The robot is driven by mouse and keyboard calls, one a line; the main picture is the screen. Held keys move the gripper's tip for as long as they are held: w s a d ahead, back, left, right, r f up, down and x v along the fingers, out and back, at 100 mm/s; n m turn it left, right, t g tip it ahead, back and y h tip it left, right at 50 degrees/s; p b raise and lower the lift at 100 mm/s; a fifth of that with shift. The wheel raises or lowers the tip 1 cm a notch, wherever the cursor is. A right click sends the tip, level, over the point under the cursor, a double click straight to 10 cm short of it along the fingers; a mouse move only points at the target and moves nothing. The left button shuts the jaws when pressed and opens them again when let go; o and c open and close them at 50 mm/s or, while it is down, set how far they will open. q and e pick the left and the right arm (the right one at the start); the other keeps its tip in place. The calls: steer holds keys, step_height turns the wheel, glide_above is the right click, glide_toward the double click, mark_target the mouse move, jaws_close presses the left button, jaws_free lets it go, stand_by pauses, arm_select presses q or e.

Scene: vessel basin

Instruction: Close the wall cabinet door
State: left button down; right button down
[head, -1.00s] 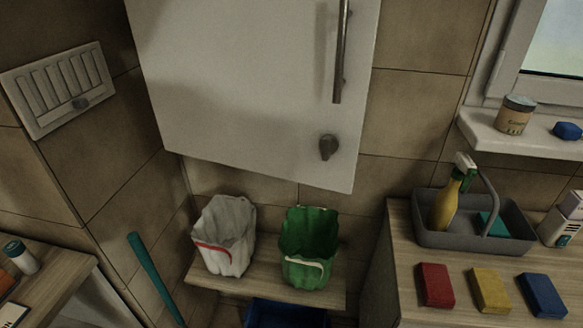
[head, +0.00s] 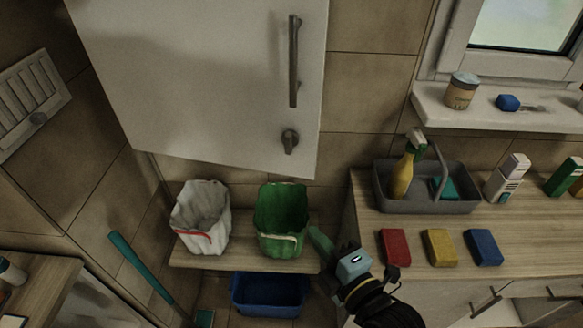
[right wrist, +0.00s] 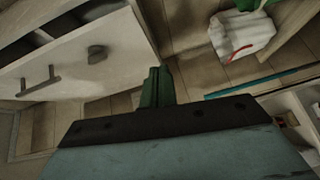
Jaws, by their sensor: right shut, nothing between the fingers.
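The white wall cabinet door (head: 200,80) fills the upper left middle of the head view. It has a long vertical bar handle (head: 294,62) and a dark knob (head: 289,141) near its lower right corner. The cabinet body behind it is hidden, so I cannot tell how far it stands open. My right gripper (head: 319,239) is below the door, beside the green bag, and touches neither door nor handle. Its green fingers are together and empty; they also show in the right wrist view (right wrist: 156,86). My left gripper is out of view.
A white bag (head: 201,218) and a green bag (head: 281,222) stand on a low shelf above a blue bin (head: 270,296). The counter at right holds a grey caddy (head: 430,203) and red, yellow and blue sponges. A window sill (head: 480,112) juts out above.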

step_height(320, 180, up, 4)
steer(key=n, duration=0.1)
steer(key=shift+t+y, duration=0.3)
steer(key=x, duration=0.4)
steer(key=p+x, duration=0.1)
steer(key=x, duration=0.3)
steer(key=d+x, duration=0.1)
steer(key=x, duration=0.3)
steer(key=shift+w+r, duration=0.2)
steer(key=shift+w, duration=0.05)
steer(key=shift+w+d, duration=0.15)
steer(key=shift+w, duration=0.4)
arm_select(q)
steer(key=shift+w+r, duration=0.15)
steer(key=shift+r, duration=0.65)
